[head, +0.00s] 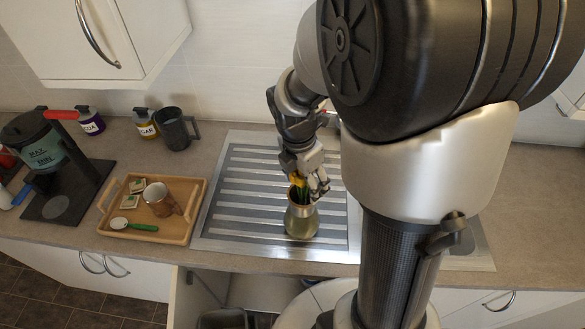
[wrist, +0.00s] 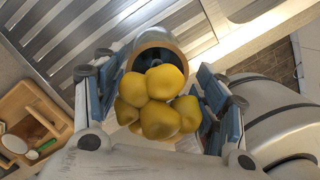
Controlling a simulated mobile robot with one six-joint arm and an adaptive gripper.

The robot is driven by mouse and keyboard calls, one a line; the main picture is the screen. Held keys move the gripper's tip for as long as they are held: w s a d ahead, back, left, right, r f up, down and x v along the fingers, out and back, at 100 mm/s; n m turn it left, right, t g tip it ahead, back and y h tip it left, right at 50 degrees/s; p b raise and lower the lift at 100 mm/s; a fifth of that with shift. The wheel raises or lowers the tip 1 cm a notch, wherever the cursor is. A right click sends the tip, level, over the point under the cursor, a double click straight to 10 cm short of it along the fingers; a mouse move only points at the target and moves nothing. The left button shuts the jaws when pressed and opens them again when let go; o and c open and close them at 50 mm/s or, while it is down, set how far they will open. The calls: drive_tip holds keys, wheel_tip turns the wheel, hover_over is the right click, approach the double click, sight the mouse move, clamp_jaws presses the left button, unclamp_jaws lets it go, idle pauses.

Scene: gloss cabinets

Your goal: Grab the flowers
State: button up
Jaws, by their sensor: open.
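The yellow flowers (wrist: 155,100) stand in a brownish vase on the metal drainboard. In the head view only a bit of the flowers (head: 297,181) and green stems show above the vase (head: 301,216). My gripper (head: 309,180) is at the top of the vase, over the flowers, and partly hides them. In the wrist view the blue-padded fingers of my gripper (wrist: 160,100) are spread, one on each side of the yellow blooms. The vase rim (wrist: 158,53) shows behind the blooms. Whether the fingers touch the blooms is unclear.
A wooden tray (head: 190,226) with a mug (head: 158,200), a green-handled spoon (head: 133,225) and small packets stands left of the drainboard (head: 225,205). A dark pitcher (head: 174,129), jars and a coffee maker (head: 55,160) stand further left. A lower cabinet is open below the front edge.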

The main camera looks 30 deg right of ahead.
drive_tip(key=shift+c, duration=0.2)
drive_tip(key=c, duration=1.1)
